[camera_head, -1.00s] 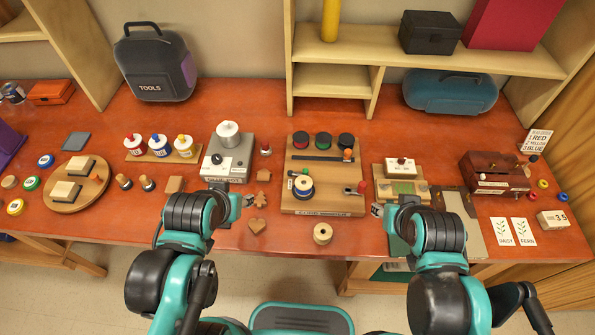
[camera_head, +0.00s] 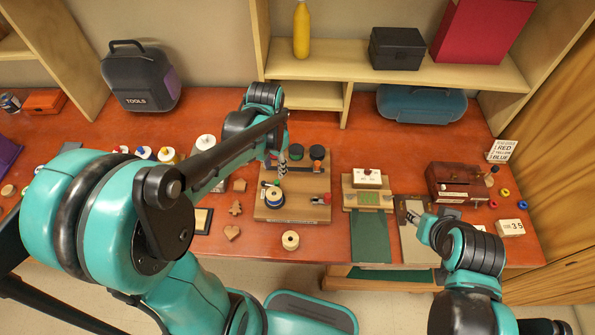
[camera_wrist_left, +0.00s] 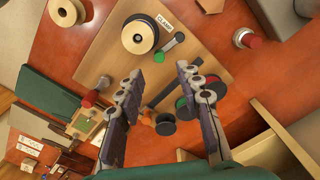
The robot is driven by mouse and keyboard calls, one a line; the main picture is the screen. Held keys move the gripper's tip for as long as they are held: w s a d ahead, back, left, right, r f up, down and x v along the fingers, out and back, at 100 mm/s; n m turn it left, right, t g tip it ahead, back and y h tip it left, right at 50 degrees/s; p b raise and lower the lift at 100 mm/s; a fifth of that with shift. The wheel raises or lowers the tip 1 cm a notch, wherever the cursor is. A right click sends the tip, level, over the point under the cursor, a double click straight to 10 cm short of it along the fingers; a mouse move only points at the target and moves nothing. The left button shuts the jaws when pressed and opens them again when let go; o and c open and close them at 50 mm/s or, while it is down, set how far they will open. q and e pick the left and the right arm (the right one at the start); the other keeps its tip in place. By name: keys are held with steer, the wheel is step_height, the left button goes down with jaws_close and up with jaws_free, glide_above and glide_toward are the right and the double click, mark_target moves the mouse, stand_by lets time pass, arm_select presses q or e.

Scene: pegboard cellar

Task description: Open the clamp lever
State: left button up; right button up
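The wooden spool board (camera_head: 292,211) lies on the red-brown bench. In the left wrist view, the clamp lever (camera_wrist_left: 170,46) is a short grey bar with a green tip, beside the "CLAMP" label (camera_wrist_left: 165,22) and a cream-flanged spool (camera_wrist_left: 140,34).
A loose spool (camera_head: 290,240) stands in front. A red-topped button (camera_wrist_left: 247,38) stands beside the board. A green mat (camera_head: 369,238) lies right.

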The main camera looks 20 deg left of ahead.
mark_target(277, 181)
arm_select(q)
steer(key=shift+w+d+f, duration=0.15)
steer(key=shift+f, duration=0.05)
step_height(277, 181, down, 8)
steer(key=shift+r+b, duration=0.2)
steer(key=shift+b, duration=0.95)
jaws_close()
